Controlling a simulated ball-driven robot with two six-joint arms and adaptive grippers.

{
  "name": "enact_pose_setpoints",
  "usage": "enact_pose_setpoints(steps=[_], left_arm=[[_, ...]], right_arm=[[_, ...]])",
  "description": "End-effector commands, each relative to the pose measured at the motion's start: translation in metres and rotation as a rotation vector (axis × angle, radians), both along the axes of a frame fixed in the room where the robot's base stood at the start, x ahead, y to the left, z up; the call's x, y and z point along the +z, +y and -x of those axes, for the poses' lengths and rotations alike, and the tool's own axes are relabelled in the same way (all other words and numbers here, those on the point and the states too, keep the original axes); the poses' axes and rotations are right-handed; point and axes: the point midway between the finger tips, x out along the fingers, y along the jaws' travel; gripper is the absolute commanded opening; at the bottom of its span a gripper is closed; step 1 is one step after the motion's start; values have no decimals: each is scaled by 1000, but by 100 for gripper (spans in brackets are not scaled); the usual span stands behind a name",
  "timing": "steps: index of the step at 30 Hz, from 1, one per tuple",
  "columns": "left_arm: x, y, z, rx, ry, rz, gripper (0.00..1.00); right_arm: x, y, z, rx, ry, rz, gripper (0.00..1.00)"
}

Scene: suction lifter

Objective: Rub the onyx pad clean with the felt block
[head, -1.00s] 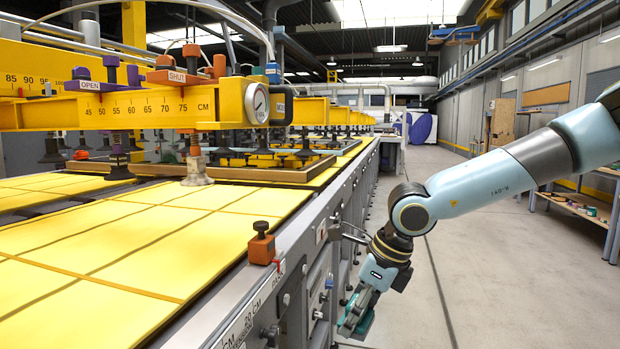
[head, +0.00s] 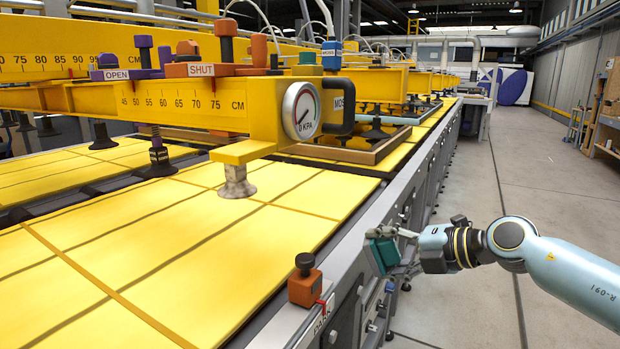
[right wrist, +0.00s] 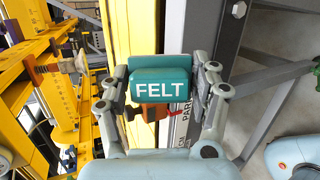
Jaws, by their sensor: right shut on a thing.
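My right gripper (head: 392,252) is shut on the teal felt block (head: 380,254). In the right wrist view the block (right wrist: 162,88) shows the word FELT, with a finger on each side. The gripper holds it in the air just right of the table's side rail. A pale, dusty-looking suction pad (head: 237,187) hangs below a yellow arm, at or just above the yellow sheet. A black suction pad (head: 157,168) hangs to its left. I cannot tell for certain which pad is the onyx one. My left gripper is not in view.
An orange block with a black knob (head: 305,284) stands on the near rail. The yellow lifter beam (head: 190,100) carries OPEN and SHUT tags and a round gauge (head: 302,110). The yellow sheet (head: 130,255) is open in front. The aisle floor (head: 545,180) at right is clear.

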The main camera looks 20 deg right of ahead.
Motion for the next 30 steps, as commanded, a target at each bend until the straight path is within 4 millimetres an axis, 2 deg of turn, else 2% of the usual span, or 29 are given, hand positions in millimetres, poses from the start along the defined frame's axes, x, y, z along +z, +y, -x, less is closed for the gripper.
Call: enact_pose_setpoints(steps=[1, 6, 10, 15, 30], left_arm=[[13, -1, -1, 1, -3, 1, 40], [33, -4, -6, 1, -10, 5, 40], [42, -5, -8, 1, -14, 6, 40], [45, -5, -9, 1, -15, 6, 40], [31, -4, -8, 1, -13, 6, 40]], right_arm=[[17, 19, -13, -54, -54, -74, 37], [57, 71, -54, -187, -216, -228, 37], [79, 101, -73, -229, -288, -284, 37], [89, 118, -83, -243, -321, -303, 37], [88, 148, -121, -242, -324, -304, 37]])
